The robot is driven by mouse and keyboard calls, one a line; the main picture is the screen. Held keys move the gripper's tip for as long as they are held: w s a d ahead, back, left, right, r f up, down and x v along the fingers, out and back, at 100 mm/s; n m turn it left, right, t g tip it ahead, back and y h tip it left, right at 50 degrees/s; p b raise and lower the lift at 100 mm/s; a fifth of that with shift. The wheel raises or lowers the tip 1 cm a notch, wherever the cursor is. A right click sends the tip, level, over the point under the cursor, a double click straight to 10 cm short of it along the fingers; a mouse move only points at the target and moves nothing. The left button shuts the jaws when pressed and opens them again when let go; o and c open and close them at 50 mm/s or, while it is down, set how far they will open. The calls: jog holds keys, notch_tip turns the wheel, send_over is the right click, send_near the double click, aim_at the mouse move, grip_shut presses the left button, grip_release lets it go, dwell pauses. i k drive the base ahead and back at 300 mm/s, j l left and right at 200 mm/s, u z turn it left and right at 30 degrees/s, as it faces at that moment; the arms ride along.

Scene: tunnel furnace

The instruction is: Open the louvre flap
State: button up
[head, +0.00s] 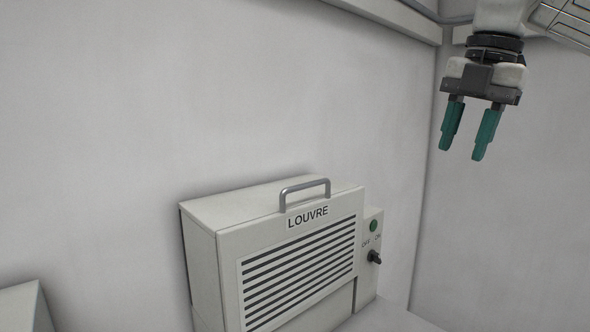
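The louvre flap (300,271) is a slatted panel on the front of a pale grey box (202,250). The word LOUVRE is printed on a label above the slats. A grey metal bar handle (305,188) stands at the flap's top edge. The flap looks closed, flush with the box front. My gripper (461,152) hangs at the upper right, fingers pointing down. Its two green fingers are apart with nothing between them. It is well above and to the right of the handle, touching nothing.
A small switch box (369,290) at the flap's right side carries a green round light or button (374,226) and a black knob (374,257) marked OFF and ON. Plain walls stand behind and at right. Another pale box (22,306) shows at lower left.

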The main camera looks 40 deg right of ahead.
aim_at(273, 268)
jog(key=i, duration=0.9)
